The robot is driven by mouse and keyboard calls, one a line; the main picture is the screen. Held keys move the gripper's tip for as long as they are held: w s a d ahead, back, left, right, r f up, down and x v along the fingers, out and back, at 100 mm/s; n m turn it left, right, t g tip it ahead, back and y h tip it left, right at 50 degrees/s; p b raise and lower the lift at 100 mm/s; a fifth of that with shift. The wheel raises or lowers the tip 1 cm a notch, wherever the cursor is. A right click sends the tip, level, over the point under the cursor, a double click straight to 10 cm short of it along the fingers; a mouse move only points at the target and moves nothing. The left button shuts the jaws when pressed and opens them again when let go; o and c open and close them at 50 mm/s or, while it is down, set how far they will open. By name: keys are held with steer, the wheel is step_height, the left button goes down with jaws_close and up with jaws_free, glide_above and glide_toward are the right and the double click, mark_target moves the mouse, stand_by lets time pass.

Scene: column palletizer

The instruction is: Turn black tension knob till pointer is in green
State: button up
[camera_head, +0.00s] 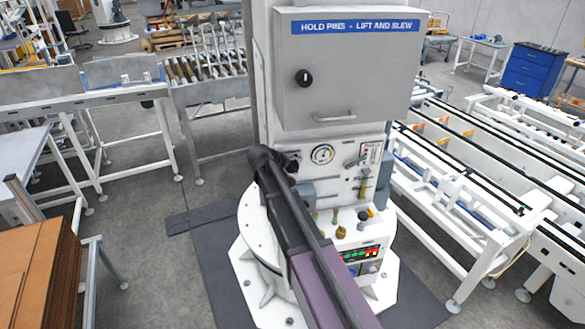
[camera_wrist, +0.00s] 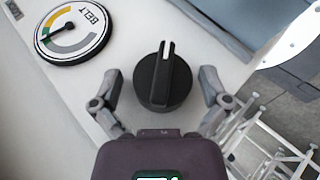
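The black tension knob (camera_wrist: 162,82) with a white index line is on the pale panel in the wrist view. My gripper (camera_wrist: 160,84) is open, with one grey finger on each side of the knob and visible gaps to both. The round BELT gauge (camera_wrist: 72,32) is up and left of the knob. Its dark needle points to the lower left of the picture; the coloured arc has green and yellow parts, and the exact reading is too small to tell. In the head view, my gripper (camera_head: 272,160) is at the panel left of the gauge (camera_head: 322,154) and mostly hides the knob.
A grey cabinet (camera_head: 345,75) labelled HOLD PINS - LIFT AND SLEW sits above the panel. A lever (camera_head: 357,161) is right of the gauge. Conveyors (camera_head: 480,170) stand to the right.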

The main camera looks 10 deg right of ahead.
stand_by(0.3)
steer(key=s+a+f+m+g+y, duration=0.1)
steer(key=s+f+m+g+y, duration=0.2)
steer(key=s, duration=1.2)
steer(key=s+f+g+y, duration=0.2)
steer(key=s+f+y, duration=0.25)
steer(key=s, duration=1.05)
step_height(320, 180, down, 11)
steer(key=s+b, duration=0.1)
steer(key=b, duration=1.1)
steer(key=shift+s+a+f+g+y, duration=0.2)
steer(key=shift+s+a+g+y, duration=0.05)
steer(key=shift+s+g+y, duration=0.2)
